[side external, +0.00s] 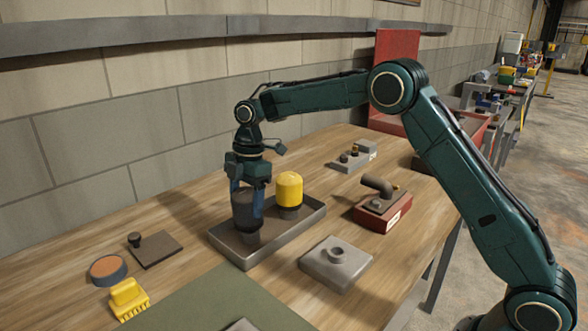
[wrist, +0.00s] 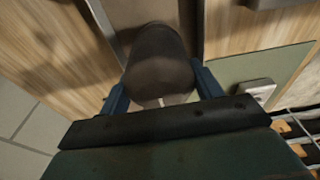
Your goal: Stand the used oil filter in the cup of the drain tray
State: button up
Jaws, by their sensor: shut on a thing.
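The used oil filter (side external: 244,212) is a dark, worn cylinder, upright between the blue fingers of my gripper (side external: 248,204). My gripper is shut on it from above. In the wrist view the filter (wrist: 160,58) fills the space between the fingers (wrist: 162,92). The drain tray (side external: 290,236) is a shallow grey metal tray on the bench.
A yellow filter (side external: 289,188) stands on a dark support at the tray's far end, close to my gripper. A grey block (side external: 335,263) and a red-based part (side external: 382,208) lie to the right. A dark plate (side external: 155,249), a round tin (side external: 108,270) and a yellow brush (side external: 128,298) lie left.

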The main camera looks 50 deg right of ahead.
jog(key=shift+f, duration=0.35)
jog(key=shift+f, duration=0.2)
jog(key=o, duration=1.1)
jog(key=shift+r, duration=0.1)
jog(key=shift+d+r, duration=0.2)
jog(key=shift+r, duration=1)
jog(key=shift+d+r, duration=0.2)
jog(key=shift+r, duration=1)
jog(key=shift+d+r, duration=0.2)
jog(key=shift+r, duration=1)
